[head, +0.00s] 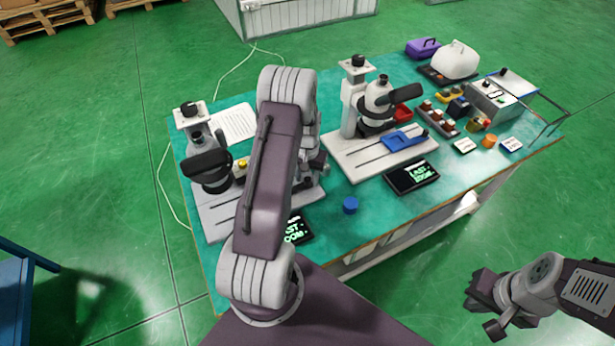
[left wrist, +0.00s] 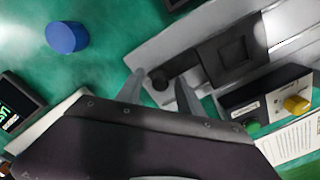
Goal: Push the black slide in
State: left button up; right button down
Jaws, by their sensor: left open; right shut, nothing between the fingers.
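The black slide (left wrist: 230,52), a dark block with a square recess, lies on the grey base of the left machine in the left wrist view. A dark round knob sits at its near end, between the fingertips in the picture; whether they touch it I cannot tell. My left gripper (left wrist: 157,84) is open, its two grey fingers pointing toward the slide. In the head view my left arm hides most of the slide and the gripper. My right gripper (head: 484,304) is shut and empty, off the table's front right side.
The left machine (head: 205,215) and the right machine (head: 345,160) with a blue slide (head: 403,140) stand on the green table. A blue cylinder (head: 351,205) stands between them near the front edge. Two dark screens lie there; a control box (left wrist: 265,95) is beside the slide.

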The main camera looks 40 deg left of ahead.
pick_arm(q)
jog(key=shift+w+a+f, duration=0.1)
grip_shut()
dwell(1.2)
